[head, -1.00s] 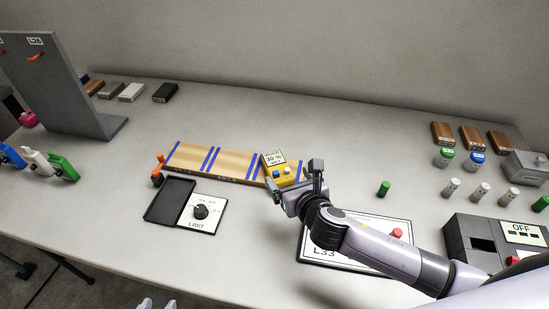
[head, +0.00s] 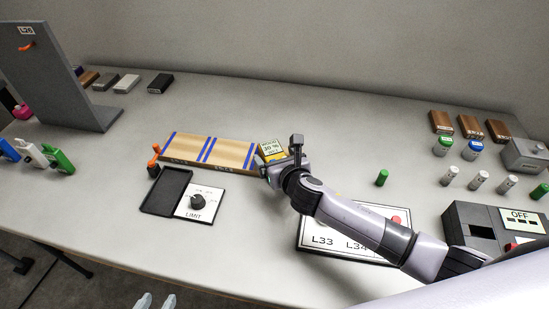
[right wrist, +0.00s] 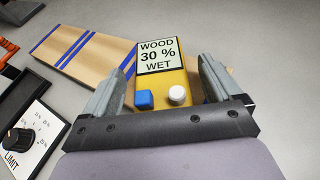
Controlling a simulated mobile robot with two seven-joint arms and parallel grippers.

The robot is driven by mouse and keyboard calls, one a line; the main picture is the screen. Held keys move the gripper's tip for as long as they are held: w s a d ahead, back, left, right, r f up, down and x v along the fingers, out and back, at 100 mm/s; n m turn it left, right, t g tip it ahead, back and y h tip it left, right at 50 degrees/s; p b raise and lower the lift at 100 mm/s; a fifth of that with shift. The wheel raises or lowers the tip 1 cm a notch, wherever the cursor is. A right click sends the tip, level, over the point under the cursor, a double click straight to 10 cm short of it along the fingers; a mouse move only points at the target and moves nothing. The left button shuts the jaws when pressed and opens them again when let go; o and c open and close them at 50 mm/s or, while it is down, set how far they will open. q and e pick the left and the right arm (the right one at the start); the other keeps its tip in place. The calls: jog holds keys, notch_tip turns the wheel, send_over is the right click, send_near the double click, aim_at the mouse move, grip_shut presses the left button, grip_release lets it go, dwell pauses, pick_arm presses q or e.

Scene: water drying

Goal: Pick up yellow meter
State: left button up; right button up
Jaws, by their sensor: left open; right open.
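The yellow meter (head: 271,149) lies at the right end of a striped wooden board (head: 212,150), partly hidden by my right gripper (head: 280,165) in the head view. In the right wrist view the meter (right wrist: 164,78) has a screen reading "WOOD 30 % WET", a blue button and a white button. My right gripper (right wrist: 163,75) is open, with one finger on each side of the meter. I cannot tell whether the fingers touch it. My left gripper (head: 157,302) is open and empty at the bottom edge of the head view, only its tips showing.
A black tray (head: 150,207) and a LIMIT dial (head: 198,202) lie in front of the board. An L33/L34 panel (head: 318,238) lies under my right arm. A green cylinder (head: 382,177) stands right of the meter.

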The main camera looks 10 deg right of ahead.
aim_at(277, 158)
jog(key=c, duration=1.2)
jog(key=shift+r, duration=0.15)
jog(key=shift+c, duration=0.2)
notch_tip(277, 158, up, 20)
jog(key=p, duration=0.3)
jog(key=shift+p, duration=0.4)
